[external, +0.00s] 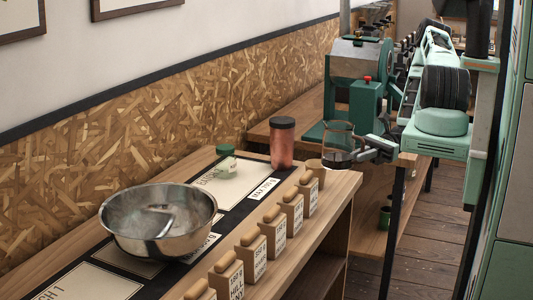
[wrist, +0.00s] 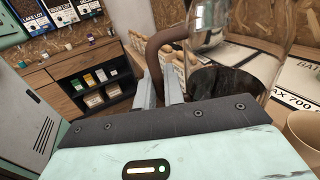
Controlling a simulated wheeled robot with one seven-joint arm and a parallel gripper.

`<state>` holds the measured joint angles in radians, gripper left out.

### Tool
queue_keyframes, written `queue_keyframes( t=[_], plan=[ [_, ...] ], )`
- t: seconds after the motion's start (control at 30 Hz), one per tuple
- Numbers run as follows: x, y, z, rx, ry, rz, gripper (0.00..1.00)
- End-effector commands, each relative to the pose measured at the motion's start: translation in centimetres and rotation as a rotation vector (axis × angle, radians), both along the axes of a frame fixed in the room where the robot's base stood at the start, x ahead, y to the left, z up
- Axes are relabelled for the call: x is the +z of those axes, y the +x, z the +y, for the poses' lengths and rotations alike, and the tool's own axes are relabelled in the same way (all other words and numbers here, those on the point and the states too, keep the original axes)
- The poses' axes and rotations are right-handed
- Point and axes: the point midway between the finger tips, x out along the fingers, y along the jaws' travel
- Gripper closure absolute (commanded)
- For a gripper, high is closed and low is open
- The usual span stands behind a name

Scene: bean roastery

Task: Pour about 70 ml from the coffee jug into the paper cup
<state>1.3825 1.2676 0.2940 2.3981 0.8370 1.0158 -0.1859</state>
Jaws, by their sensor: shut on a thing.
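The coffee jug (external: 338,137) is clear glass with dark coffee low inside it. It looks roughly upright at the right end of the counter, seemingly held above it. My gripper (external: 368,150) is shut on its brown handle, to the right of the jug. The jug (wrist: 235,45) and handle (wrist: 153,52) also show in the wrist view, with my gripper (wrist: 160,88) around the handle. The tan paper cup (external: 316,166) stands on the counter just left of and below the jug. It is cut off at the right edge of the wrist view (wrist: 305,130); its inside is not visible.
A copper-coloured canister (external: 282,146) with a dark lid stands close behind the cup. Wooden-handled labelled blocks (external: 292,212) line the counter's front edge. A steel bowl (external: 150,235) and a green-lidded jar (external: 227,160) stand farther left. A green roaster (external: 355,90) is behind.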

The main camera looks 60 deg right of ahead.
Motion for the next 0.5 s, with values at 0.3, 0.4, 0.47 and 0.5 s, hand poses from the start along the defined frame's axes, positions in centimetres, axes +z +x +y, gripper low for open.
queue_keyframes(
  t=[0.3, 0.4, 0.47, 0.5],
  plan=[
    [-1.45, 0.00, 0.05, 0.002, 0.000, -0.003, 1.00],
    [-1.43, 0.00, 0.05, 0.002, 0.000, -0.003, 1.00],
    [-1.38, 0.00, 0.05, 0.001, 0.001, -0.003, 1.00],
    [-1.35, 0.01, 0.04, 0.001, 0.003, 0.000, 1.00]
  ],
)
